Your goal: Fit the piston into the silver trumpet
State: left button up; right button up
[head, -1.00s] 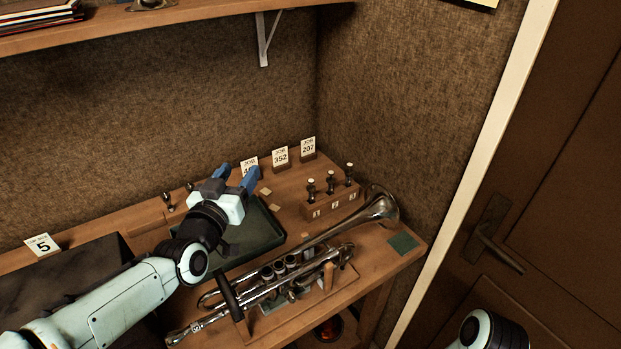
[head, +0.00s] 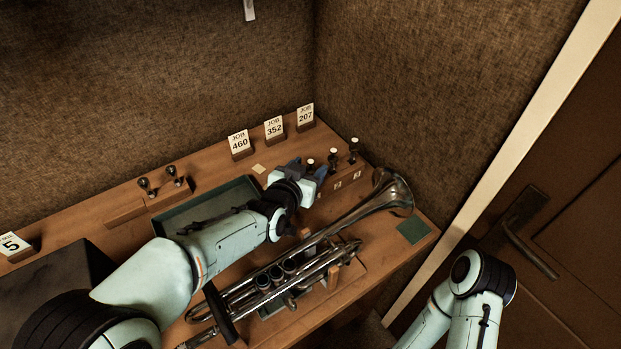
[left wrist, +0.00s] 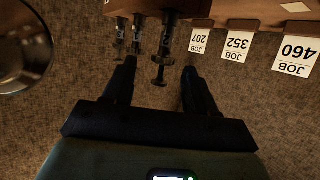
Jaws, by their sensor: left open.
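The silver trumpet (head: 335,228) lies in a wooden cradle on the bench, its bell toward the right end; a round metal bell edge shows at the left of the left wrist view (left wrist: 42,50). Three dark pistons with pale tops (head: 333,156) stand in a numbered wooden block (head: 346,184) behind the trumpet. My left gripper (head: 308,168) is open beside the block's left end. In the left wrist view, turned upside down, one piston (left wrist: 166,45) shows between the open fingers, with no contact visible. The arm partly hides the block. My right gripper is out of view.
Job cards 460 (head: 239,144), 352 (head: 274,129) and 207 (head: 305,116) stand along the back. A green tray (head: 180,220) lies under my left arm. Two dark pieces (head: 172,172) stand in a holder at left. A green pad (head: 412,231) lies at the right corner.

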pick_arm(q)
jog(key=shift+x, duration=1.1)
grip_shut()
jog(key=shift+r, duration=0.15)
